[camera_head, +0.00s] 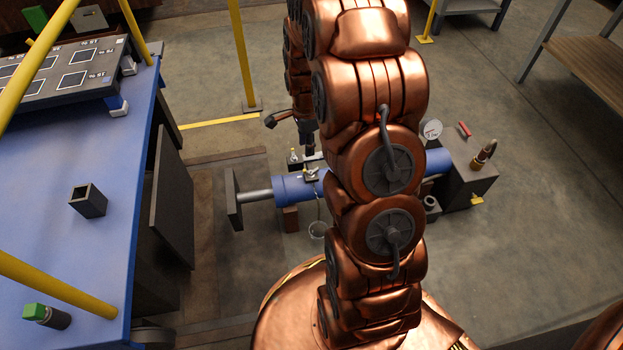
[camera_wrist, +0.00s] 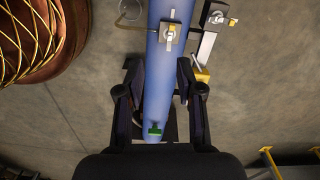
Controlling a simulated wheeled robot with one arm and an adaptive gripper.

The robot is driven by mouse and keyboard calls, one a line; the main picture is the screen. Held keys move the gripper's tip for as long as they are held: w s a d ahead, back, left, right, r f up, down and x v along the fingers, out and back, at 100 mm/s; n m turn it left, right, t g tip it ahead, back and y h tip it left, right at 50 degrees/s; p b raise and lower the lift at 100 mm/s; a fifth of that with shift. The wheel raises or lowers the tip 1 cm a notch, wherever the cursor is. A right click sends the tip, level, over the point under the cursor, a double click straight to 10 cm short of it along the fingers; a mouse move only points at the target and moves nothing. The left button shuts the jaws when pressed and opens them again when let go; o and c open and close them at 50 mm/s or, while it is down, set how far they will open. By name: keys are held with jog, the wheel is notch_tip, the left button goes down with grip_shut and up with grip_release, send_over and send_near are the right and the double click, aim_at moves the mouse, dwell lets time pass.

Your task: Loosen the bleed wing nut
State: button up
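A blue cylinder (camera_head: 292,188) lies low over the floor, partly hidden behind my arm in the head view. In the wrist view the cylinder (camera_wrist: 165,70) runs up the picture between my fingers. A small fitting with a silver and yellow top (camera_wrist: 170,35) sits on it; it also shows in the head view (camera_head: 310,174). A second, similar fitting (camera_wrist: 219,20) stands beside the cylinder. I cannot tell which carries the bleed wing nut. My gripper (camera_wrist: 158,72) is open, with nothing held and its fingers spread to either side of the cylinder. My arm partly hides it in the head view.
A blue table (camera_head: 90,250) with a panel stands at the left, near yellow posts (camera_head: 243,55). A dark block (camera_head: 470,180) with a brass fitting (camera_head: 484,153) is at the cylinder's right end. Open floor lies right.

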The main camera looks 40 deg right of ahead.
jog(key=m+b, duration=0.2)
send_over(311, 169)
notch_tip(311, 169, down, 6)
jog(key=shift+f, duration=0.1)
notch_tip(311, 169, down, 7)
jog(key=b, duration=0.2)
jog(key=shift+f+b, duration=0.2)
jog(key=shift+b, duration=0.15)
jog(key=shift+c, duration=0.3)
grip_shut()
